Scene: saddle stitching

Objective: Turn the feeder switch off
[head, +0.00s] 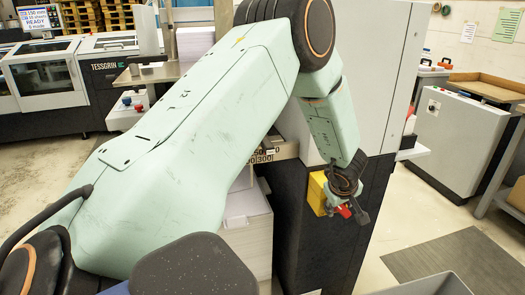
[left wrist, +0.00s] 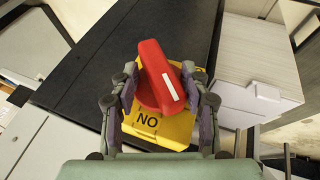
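The feeder switch is a red rotary handle (left wrist: 160,72) with a white line, on a yellow plate (left wrist: 178,130). Letters reading "NO" in the left wrist view show on the plate's near edge. In the head view the yellow plate (head: 316,193) sits on a dark cabinet side, with the red handle (head: 343,211) partly hidden by my left gripper (head: 346,212). My right gripper is not in view.
The dark cabinet (head: 290,215) carries a light grey machine body. A paper stack (head: 246,225) stands beside it. At right are a grey control cabinet (head: 455,140) and a floor mat (head: 455,262). A grey bin edge (head: 430,287) is at the bottom.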

